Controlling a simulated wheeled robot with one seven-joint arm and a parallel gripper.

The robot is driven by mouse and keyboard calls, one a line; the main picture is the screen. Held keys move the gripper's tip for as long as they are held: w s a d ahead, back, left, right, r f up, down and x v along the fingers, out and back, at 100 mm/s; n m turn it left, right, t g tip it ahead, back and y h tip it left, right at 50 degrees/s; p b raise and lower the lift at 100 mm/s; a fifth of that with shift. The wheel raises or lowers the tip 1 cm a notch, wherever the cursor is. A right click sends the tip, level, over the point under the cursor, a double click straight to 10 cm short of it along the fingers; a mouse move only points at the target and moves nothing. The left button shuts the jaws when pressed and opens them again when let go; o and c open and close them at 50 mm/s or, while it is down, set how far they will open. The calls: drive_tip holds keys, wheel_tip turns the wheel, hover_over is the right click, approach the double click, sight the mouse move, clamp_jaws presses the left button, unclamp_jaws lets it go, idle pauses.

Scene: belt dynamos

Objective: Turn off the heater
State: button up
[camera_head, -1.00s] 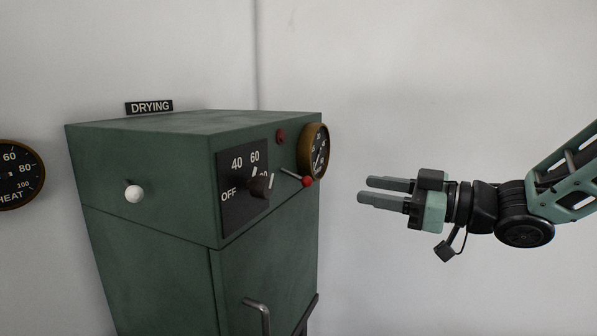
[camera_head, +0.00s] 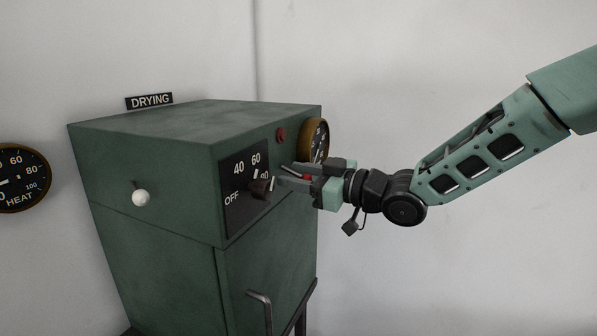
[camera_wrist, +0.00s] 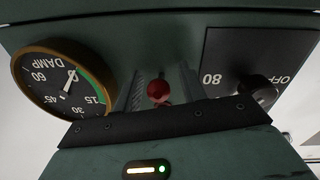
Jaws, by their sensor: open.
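The heater is a dark green cabinet (camera_head: 150,170) under a DRYING sign. Its black dial plate (camera_head: 233,215) is marked OFF, 40, 60 and 80. The dark knob (camera_head: 261,188) sits on the plate's right side, away from OFF; its exact setting is hard to read. The knob also shows in the wrist view (camera_wrist: 258,92). My gripper (camera_head: 287,173) is open at the front face, right of the knob. In the wrist view its fingers (camera_wrist: 161,88) lie either side of a lever's red ball (camera_wrist: 158,92); contact cannot be told.
A brass-rimmed DAMP gauge (camera_wrist: 62,82) is beside the lever. A red button or lamp (camera_head: 281,135) is above. A white knob (camera_head: 141,198) is on the left side, a bar handle (camera_head: 262,312) below. A HEAT gauge (camera_head: 22,180) hangs on the wall. The right is clear.

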clamp_jaws()
drive_tip(key=f+b, duration=0.1)
drive_tip(key=b, duration=0.2)
drive_tip(key=shift+y, duration=0.4)
drive_tip(key=shift+a+t+b, duration=0.1)
drive_tip(key=shift+t+b, duration=0.2)
drive_tip(key=shift+b, duration=0.5)
drive_tip(key=shift+r+y, duration=0.1)
drive_tip(key=shift+y, duration=0.2)
drive_tip(key=shift+r, duration=0.15)
unclamp_jaws()
